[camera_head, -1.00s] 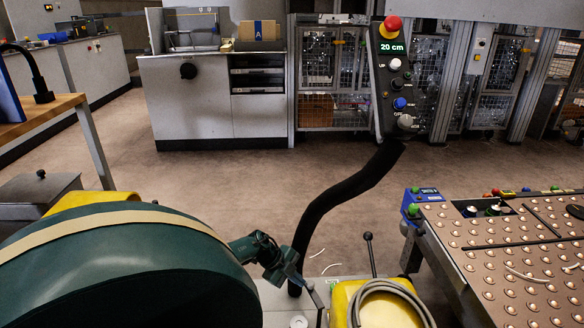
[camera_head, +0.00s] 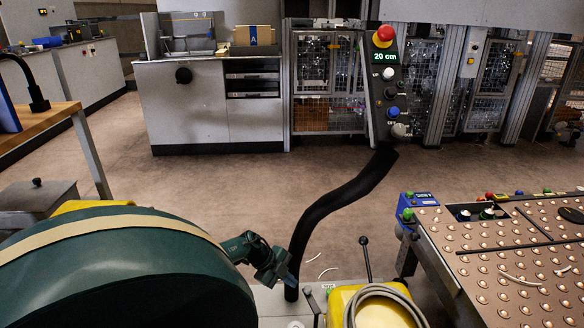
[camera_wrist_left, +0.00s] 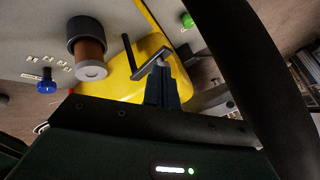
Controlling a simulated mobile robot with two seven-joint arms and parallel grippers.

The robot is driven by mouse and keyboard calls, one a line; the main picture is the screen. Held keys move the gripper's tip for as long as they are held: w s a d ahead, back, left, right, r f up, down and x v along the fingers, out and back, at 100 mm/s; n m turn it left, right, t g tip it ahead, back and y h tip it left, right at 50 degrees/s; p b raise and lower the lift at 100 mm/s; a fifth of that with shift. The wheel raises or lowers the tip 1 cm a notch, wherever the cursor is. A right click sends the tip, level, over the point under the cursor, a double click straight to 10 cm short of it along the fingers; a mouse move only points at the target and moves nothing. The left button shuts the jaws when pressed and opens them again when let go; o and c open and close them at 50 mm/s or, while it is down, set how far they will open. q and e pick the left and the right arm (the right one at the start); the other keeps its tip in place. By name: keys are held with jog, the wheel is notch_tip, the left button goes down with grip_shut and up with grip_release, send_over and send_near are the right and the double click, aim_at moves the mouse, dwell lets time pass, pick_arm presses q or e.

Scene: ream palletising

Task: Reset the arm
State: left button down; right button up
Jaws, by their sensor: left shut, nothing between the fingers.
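My left gripper (camera_head: 286,277) is a small dark green and grey shape at the lower middle of the head view, just left of the foot of a black bent post (camera_head: 327,205). In the left wrist view its dark fingers (camera_wrist_left: 164,88) are together and hold nothing. They point at a grey crank lever (camera_wrist_left: 152,60) over a yellow housing (camera_wrist_left: 112,82); I cannot tell whether they touch the lever. The post crosses the right of that view, close to the gripper. My right gripper is out of view.
A control panel (camera_head: 384,85) reading "20 cm" tops the post. A brown ball-topped table (camera_head: 470,262) stands at the right, a wooden bench (camera_head: 45,125) at the left. A large green rounded body (camera_head: 110,270) fills the lower left. The floor behind is clear.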

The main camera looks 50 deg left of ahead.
pick_arm(q)
jog(key=p+v, duration=0.5)
jog(key=v, duration=0.5)
jog(key=shift+r, duration=0.2)
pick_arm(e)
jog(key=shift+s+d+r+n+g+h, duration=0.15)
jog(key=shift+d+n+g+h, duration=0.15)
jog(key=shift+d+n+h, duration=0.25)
pick_arm(q)
jog(key=shift+s, duration=0.1)
